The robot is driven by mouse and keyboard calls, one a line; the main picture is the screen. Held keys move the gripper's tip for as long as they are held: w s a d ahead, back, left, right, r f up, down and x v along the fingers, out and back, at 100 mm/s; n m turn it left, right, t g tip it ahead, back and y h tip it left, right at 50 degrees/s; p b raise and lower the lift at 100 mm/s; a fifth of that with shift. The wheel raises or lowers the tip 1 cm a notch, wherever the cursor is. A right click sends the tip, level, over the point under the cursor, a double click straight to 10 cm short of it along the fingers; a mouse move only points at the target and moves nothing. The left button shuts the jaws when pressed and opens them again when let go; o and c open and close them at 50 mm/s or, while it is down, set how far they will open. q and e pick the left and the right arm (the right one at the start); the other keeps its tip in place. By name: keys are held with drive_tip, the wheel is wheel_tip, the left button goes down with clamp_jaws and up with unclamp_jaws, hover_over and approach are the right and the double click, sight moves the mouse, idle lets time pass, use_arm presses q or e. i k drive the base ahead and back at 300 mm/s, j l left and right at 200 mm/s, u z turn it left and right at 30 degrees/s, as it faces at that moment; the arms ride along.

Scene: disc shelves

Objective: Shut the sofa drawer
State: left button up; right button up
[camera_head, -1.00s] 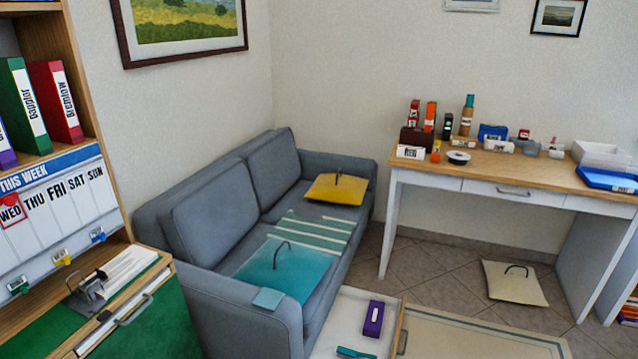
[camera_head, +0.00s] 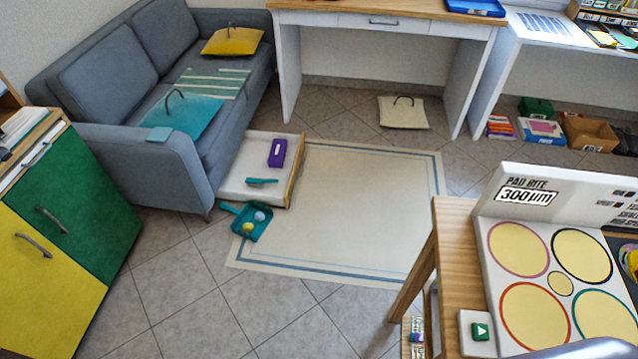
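The sofa drawer (camera_head: 240,184) is pulled out from under the front of the grey sofa (camera_head: 176,150), reaching over the rug. It is a shallow white tray with a wooden front (camera_head: 294,172) facing right. A purple box (camera_head: 277,152) and a teal brush (camera_head: 262,181) lie inside it. A teal dustpan (camera_head: 250,222) holding small balls sits on the floor and rug just by the drawer's near corner. Neither gripper shows in the head view. A smooth grey shape at the bottom right edge may be part of me.
A cream rug (camera_head: 361,207) lies right of the drawer. A wooden bench with a pad panel (camera_head: 545,262) stands at the near right. A green and yellow cabinet (camera_head: 75,217) stands at left. Tiled floor (camera_head: 215,290) is free between them. A cream cushion (camera_head: 403,112) lies near the desk.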

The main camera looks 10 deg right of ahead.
sight(250, 160)
drive_tip(key=i+j, duration=0.2)
drive_tip(key=j, duration=0.15)
drive_tip(key=i+j+z, duration=0.1)
drive_tip(key=i+j, duration=0.3)
drive_tip(key=j, duration=0.25)
